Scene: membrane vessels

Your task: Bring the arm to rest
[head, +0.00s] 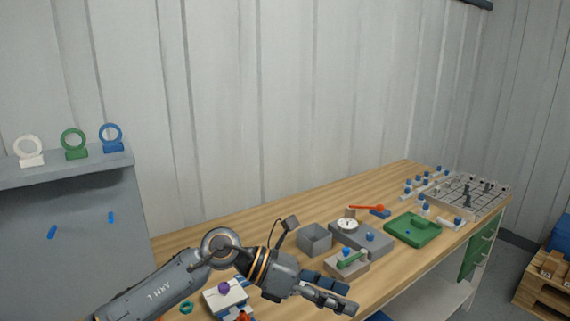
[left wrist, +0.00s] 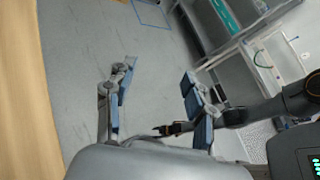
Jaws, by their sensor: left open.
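My left gripper (head: 346,298) is over the front part of the wooden bench (head: 252,226) in the head view, its arm coming in from the lower left. Its two fingers are apart, and nothing shows between them. In the left wrist view the open fingers (left wrist: 158,76) point out over the grey floor (left wrist: 85,45), with the bench edge at the left. A dark arm with an orange ring reaches in from the right of that view. It seems to be my right arm, and its small dark end (left wrist: 174,129) shows between the left fingers, too small to read.
Close beyond the left gripper are a fixture with a green handle (head: 352,258) and an open grey box (head: 314,240). A green tray (head: 400,236) and gridded rack (head: 447,199) stand farther right. A shelf (head: 60,172) bears rings at left. The bench's back strip is clear.

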